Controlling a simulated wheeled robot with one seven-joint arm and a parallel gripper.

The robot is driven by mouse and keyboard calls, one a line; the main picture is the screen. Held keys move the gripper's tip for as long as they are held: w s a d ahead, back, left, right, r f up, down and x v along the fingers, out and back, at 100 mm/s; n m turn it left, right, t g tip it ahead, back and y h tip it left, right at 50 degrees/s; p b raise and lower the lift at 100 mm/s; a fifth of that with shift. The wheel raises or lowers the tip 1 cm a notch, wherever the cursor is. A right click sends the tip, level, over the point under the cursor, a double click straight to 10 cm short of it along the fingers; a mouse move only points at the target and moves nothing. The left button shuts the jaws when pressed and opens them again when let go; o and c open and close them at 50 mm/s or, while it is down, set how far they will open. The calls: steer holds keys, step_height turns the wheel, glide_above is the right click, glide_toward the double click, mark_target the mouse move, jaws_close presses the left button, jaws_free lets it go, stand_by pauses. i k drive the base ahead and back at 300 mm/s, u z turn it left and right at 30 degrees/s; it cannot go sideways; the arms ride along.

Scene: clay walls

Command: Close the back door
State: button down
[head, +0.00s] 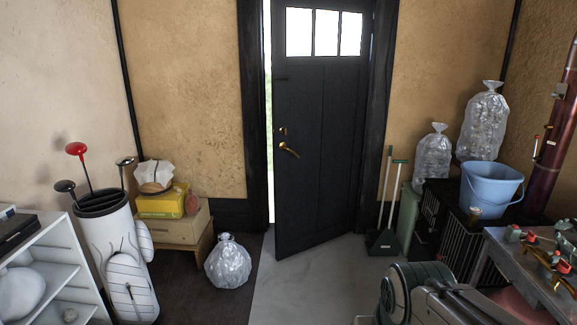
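The back door (325,150) is a dark panelled door with three bright window panes at its top, in the middle of the head view. It stands ajar. Its left, handle-side edge is swung into the room, and a narrow bright gap shows between that edge and the left frame post (253,110). Its right side is at the right frame post (381,100). A brass lever handle (289,150) sits near the left edge, with a small brass lock (282,131) above it. My gripper is not in view.
A tied clear bag (228,262) stands on the floor left of the door. A broom and dustpan (384,240) stand at its right. Black crates (483,222) hold a blue bucket (490,187). Grey floor (310,290) before the door is clear.

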mark_target(323, 46)
steer(key=i, duration=3.6)
